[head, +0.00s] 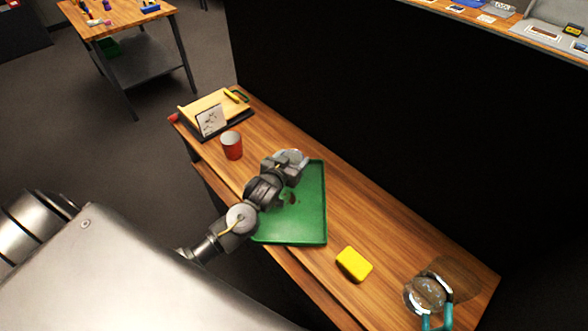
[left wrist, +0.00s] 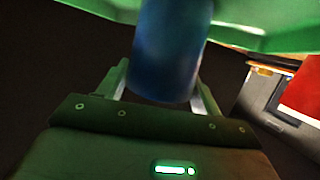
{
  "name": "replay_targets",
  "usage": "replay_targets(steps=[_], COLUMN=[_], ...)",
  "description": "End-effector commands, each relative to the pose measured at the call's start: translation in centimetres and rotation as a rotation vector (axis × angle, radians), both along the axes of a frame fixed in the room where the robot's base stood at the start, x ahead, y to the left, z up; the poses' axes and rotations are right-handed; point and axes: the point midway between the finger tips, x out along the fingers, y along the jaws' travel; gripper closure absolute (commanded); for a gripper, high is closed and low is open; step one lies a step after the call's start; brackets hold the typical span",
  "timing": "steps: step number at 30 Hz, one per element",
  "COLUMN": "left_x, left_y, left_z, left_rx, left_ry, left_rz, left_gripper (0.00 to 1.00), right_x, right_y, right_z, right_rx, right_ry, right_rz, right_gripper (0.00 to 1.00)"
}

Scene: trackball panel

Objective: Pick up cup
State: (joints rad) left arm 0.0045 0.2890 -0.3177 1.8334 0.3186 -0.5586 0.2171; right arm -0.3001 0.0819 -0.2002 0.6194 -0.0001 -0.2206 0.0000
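A red cup (head: 232,147) with a pale inside stands upright on the wooden table, left of the green tray (head: 318,200). My left gripper (head: 291,162) is above the far part of that tray, to the right of the red cup. In the left wrist view, a blue cylindrical thing (left wrist: 170,50), perhaps a cup, sits between the two spread fingers of my left gripper (left wrist: 165,85). I cannot tell whether the fingers press on it. A red surface (left wrist: 302,92) shows at the right edge of that view. My right gripper is not in view.
A yellow block (head: 354,264) lies right of the tray. A round clear item with teal handles (head: 436,300) is at the near right. A wooden stand with a white card (head: 211,119) is behind the cup. A black partition (head: 370,110) rises along the table's far side.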

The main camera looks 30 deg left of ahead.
Motion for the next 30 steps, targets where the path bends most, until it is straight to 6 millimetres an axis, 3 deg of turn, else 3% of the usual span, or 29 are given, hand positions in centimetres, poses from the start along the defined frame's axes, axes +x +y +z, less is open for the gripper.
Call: replay_targets(steps=[1, 4, 14, 20, 28, 30], left_x=[0.0, 0.0, 0.0, 0.1, -4.9, -6.8], left_y=[0.0, 0.0, 0.0, 0.0, 0.6, 0.9], left_z=[0.0, 0.0, 0.4, 2.8, 9.1, 9.7], left_rx=[0.000, 0.000, -0.001, -0.002, -0.003, -0.003], left_ry=[0.000, 0.000, -0.003, -0.007, -0.006, -0.001], left_rz=[0.000, 0.000, 0.000, 0.001, 0.001, 0.001], left_gripper=[0.48, 0.60, 0.61, 0.61, 0.61, 0.61], right_x=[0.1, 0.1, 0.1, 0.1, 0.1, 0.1], right_y=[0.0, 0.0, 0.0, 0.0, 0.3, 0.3], right_z=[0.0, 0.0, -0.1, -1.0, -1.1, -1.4], right_rx=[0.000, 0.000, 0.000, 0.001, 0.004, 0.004], right_ry=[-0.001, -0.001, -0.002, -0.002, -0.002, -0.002], right_rz=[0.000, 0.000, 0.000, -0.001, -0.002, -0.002], right_gripper=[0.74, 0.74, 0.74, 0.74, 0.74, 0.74])
